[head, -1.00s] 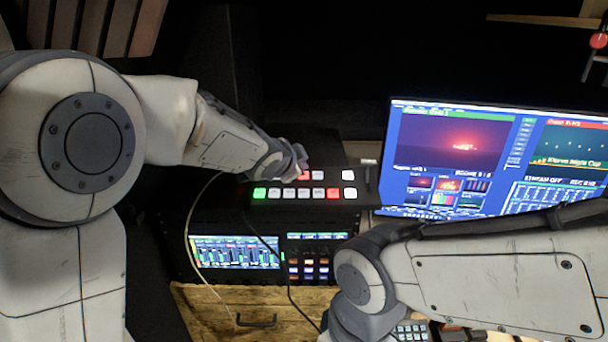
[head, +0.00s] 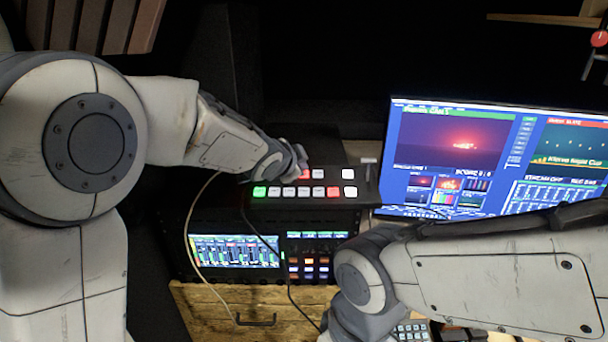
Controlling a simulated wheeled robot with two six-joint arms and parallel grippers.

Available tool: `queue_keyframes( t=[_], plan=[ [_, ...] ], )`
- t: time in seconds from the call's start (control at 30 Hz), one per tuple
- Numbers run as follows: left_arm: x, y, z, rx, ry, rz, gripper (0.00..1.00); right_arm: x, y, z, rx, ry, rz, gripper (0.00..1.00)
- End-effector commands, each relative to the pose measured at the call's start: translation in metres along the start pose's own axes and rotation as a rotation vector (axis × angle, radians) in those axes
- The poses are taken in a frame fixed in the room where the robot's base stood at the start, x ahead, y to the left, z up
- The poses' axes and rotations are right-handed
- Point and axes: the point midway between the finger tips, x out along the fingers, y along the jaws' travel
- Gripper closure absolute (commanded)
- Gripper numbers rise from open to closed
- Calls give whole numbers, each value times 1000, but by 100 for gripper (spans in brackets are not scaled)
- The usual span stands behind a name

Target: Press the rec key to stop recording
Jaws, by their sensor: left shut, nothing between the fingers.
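Another red key (head: 305,174) shows in the back row, beside my left gripper. Labels are too small to read, so I cannot tell which key is rec. My left gripper (head: 297,164) is shut and empty, over the left part of the back row, hiding the keys there. I cannot tell whether it touches a key. My right arm crosses the lower right; its gripper is out of view.
A monitor (head: 451,150) stands at the right, showing a sunset picture and "STREAM OFF" text; the rec text is blurred. Below the panel are a small mixer screen (head: 235,251) and a lit button block (head: 313,260). Cables hang in front of them. A wooden drawer (head: 210,310) is below.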

Motion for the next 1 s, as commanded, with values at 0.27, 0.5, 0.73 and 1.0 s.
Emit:
queue_keyframes(
  t=[0.27, 0.5, 0.73, 1.0],
  plan=[
    [2, 1, 2, 0, 0, 0, 100, 2, 0, 0, 0, 0, 0, 100],
    [2, 2, 2, 0, 0, 0, 100, 3, 0, 0, 0, 0, 0, 100],
    [5, 3, 4, 0, 0, 0, 100, 5, 0, 0, 0, 0, 0, 100],
    [7, 5, 5, 0, 0, 0, 100, 8, 1, 0, 0, 0, 0, 100]
  ],
)
